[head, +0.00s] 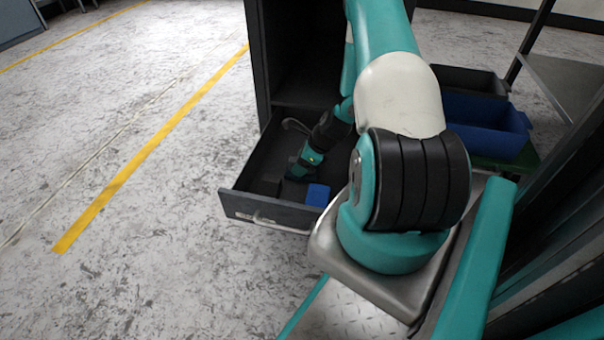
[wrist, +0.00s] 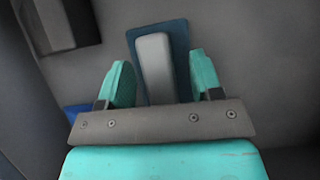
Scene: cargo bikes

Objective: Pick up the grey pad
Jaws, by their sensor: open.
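The grey pad (wrist: 155,62) shows in the wrist view as a light grey rounded bar on a dark blue backing. It lies on the dark floor of the open drawer (head: 268,213). My gripper (wrist: 158,70) is open, with one teal finger on each side of the pad. I cannot tell whether the fingers touch it. In the head view my gripper (head: 298,172) reaches down into the drawer, and the pad is hidden there.
A blue block (head: 318,194) lies in the drawer near its front, and its edge shows in the wrist view (wrist: 78,115). The drawer walls are close around my gripper. A blue bin (head: 487,125) stands at right.

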